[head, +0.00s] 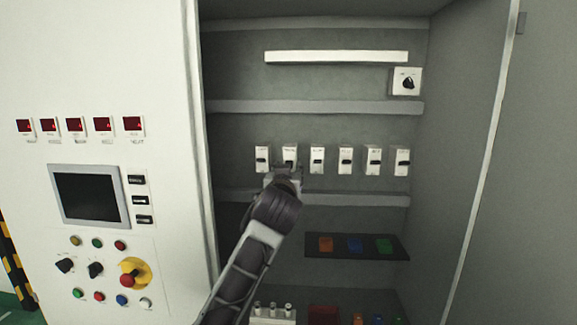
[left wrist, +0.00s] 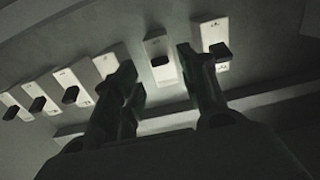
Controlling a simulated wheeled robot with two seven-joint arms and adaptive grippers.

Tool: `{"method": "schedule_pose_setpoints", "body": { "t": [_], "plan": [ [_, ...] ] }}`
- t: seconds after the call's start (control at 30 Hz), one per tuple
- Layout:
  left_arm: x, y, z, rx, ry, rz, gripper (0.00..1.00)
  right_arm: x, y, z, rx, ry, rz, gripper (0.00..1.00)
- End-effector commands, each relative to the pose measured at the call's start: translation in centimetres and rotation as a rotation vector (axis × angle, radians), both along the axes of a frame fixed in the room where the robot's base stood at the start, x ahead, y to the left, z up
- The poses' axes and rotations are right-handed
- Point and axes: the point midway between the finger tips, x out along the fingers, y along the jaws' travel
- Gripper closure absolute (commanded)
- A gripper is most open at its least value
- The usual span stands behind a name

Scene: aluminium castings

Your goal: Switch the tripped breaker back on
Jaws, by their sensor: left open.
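A row of several white breakers with dark levers runs across the open cabinet's middle. My left gripper (head: 286,170) is in front of the second breaker from the left (head: 289,152), hiding its lower part. In the left wrist view the open fingers of my left gripper (left wrist: 156,62) straddle one breaker (left wrist: 155,46) and its black lever, with nothing held. I cannot tell whether the fingers touch it. Another breaker (left wrist: 211,31) sits just right of the fingers. Which lever is tripped is too small to tell. My right gripper is not in view.
A rail (head: 350,199) crosses just below the breakers. A dark shelf (head: 325,251) with coloured blocks is lower down. A rotary switch (head: 407,82) is at upper right. The cabinet's white front panel (head: 165,80) stands left, an open door (head: 535,180) right.

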Motion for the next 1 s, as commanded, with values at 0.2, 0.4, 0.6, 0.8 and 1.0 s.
{"method": "schedule_pose_setpoints", "body": {
  "t": [0.2, 0.4, 0.6, 0.8, 1.0],
  "plan": [
    [2.2, 0.1, 0.1, 0.001, 0.001, 0.001, 0.57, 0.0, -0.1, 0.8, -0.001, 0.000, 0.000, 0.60],
    [3.8, 0.0, 0.2, 0.000, 0.000, 0.000, 0.57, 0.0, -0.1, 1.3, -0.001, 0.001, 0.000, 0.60],
    [4.7, 0.0, 0.1, 0.000, 0.001, 0.000, 0.57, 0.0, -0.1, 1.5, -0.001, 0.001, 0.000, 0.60],
    [4.9, 0.0, 0.0, -0.001, 0.001, 0.000, 0.57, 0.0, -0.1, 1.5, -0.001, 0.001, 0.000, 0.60],
    [4.8, 0.0, 0.0, -0.001, 0.000, 0.000, 0.62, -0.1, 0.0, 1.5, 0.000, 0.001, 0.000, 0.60]
  ]
}}
